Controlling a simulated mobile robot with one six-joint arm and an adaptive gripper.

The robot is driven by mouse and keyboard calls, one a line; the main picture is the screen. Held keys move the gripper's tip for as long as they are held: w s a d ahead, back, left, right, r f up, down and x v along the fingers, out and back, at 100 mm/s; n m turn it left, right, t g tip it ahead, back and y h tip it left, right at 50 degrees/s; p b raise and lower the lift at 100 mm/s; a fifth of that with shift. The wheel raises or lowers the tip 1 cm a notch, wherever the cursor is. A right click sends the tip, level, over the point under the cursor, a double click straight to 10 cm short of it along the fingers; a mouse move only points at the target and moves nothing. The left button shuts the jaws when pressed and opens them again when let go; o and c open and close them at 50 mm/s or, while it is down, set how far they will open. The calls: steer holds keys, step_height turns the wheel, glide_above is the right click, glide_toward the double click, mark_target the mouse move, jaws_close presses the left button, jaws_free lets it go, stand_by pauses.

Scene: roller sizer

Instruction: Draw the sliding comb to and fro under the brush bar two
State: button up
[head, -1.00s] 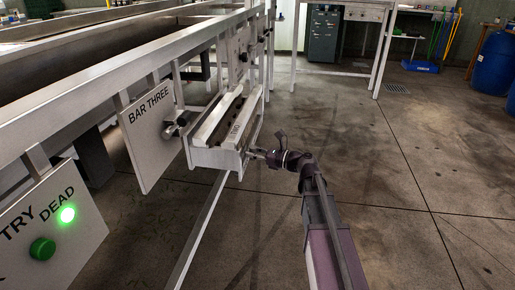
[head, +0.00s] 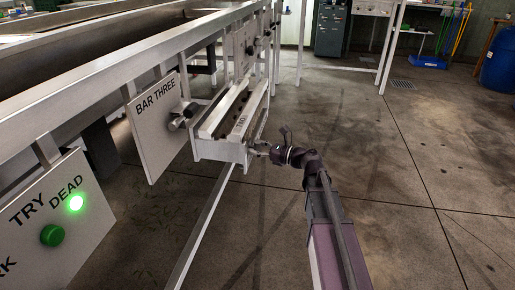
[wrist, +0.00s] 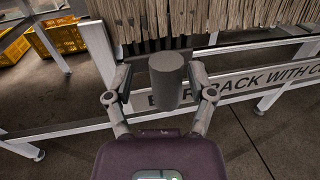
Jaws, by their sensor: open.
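A long pale metal holder with brush strips (head: 230,116) hangs at the side of the machine, with small lettering too small to read surely. My gripper (head: 263,150) is at its near right end. In the wrist view, my gripper (wrist: 160,98) is open, its two fingers on either side of a dark grey round knob (wrist: 166,76), with no clear grip on it. Pale bristles of the brush (wrist: 205,20) hang just beyond the knob. The comb itself cannot be told apart from the holder.
A plate marked BAR THREE (head: 158,122) hangs to the left. A panel (head: 60,215) with a lit green lamp and a green button is nearer. A sloping metal leg (head: 205,225) runs below the holder. Yellow crates (wrist: 55,38) stand behind.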

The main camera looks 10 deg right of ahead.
steer(key=v, duration=1.2)
stand_by(0.3)
